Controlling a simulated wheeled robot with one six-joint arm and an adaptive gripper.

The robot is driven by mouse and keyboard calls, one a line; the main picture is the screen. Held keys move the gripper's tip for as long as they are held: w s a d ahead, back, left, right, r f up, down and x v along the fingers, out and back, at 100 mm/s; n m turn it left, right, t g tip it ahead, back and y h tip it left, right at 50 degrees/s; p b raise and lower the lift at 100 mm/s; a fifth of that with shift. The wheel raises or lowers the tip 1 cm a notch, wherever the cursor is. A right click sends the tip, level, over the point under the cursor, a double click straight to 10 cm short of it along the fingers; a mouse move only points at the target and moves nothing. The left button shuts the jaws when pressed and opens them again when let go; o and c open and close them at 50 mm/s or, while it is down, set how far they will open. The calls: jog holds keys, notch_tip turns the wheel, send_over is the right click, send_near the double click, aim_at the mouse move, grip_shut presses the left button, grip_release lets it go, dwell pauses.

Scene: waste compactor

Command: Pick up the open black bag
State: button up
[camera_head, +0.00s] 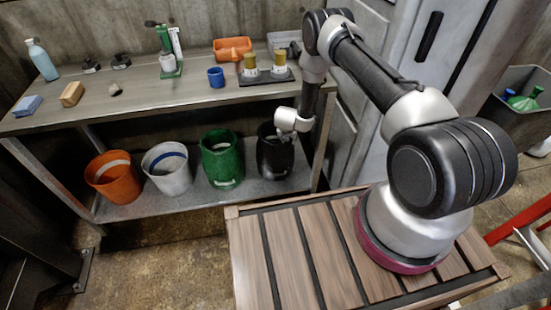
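A black open-topped container (273,160) stands upright on the lower shelf, at the right end of a row of buckets. I cannot tell whether it is the black bag or a bucket. No other open black bag stands out in this view. My arm reaches over from the right, and its silver wrist (289,121) is above and in front of the black container's rim. My gripper's fingers cannot be made out; they are hidden by the wrist or lost against the black. Whether they touch the container cannot be seen.
Green (222,160), white (168,172) and orange (113,180) buckets stand left of the container. The tabletop (140,92) above holds a blue cup (216,77), an orange scoop (232,48) and a spray bottle (42,60). A grey bin (520,118) is at right.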

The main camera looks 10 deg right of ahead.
jog(key=w, duration=0.1)
jog(key=w+d, duration=0.1)
jog(key=w, duration=0.1)
jog(key=shift+w+d, duration=0.2)
jog(key=shift+w, duration=0.05)
jog(key=x, duration=0.5)
jog(key=shift+w+d, duration=0.15)
jog(key=shift+w, duration=0.05)
grip_shut()
